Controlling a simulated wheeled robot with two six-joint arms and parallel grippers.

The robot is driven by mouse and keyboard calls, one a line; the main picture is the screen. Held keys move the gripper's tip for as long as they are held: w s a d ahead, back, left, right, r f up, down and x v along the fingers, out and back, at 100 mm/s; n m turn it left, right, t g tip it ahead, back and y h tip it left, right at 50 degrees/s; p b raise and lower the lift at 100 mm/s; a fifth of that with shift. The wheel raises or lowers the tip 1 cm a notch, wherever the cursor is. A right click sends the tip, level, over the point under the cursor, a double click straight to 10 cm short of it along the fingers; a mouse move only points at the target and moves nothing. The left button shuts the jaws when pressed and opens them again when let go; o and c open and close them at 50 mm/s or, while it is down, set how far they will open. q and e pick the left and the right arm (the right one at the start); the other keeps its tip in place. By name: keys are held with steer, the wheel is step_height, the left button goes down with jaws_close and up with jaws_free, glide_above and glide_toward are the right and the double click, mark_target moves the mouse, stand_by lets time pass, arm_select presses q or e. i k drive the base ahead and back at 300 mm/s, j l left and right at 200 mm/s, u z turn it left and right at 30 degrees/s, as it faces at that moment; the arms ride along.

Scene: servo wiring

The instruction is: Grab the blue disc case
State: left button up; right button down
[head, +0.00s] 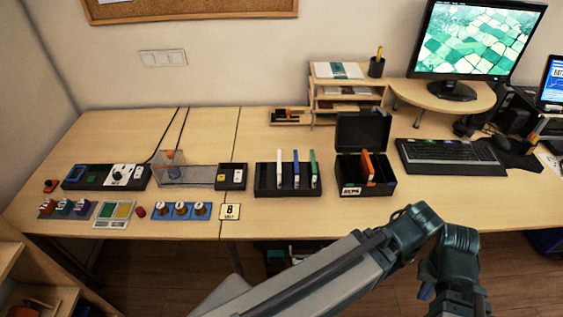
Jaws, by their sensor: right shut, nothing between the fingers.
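The blue disc case (296,169) stands upright in a black slotted rack (264,181) on the table. A white case (280,169) stands to its left and a green case (313,169) to its right, with gaps between them. My right gripper (450,300) hangs low at the bottom right, partly cut off by the frame edge. It is shut and empty, well away from the rack and in front of the table. My left gripper is not in view.
An open black box (348,190) with an orange case (367,167) stands right of the rack, its lid raised. A switch panel (232,177) is close on the left. A keyboard (450,157) lies to the right. The table in front of the rack is clear.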

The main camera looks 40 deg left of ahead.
mark_target(296, 164)
steer(key=k+j+u, duration=0.2)
steer(key=j+u, duration=0.25)
steer(key=k+j+u, duration=0.15)
steer(key=u, duration=0.3)
steer(key=i+j, duration=0.05)
steer(key=j, duration=0.05)
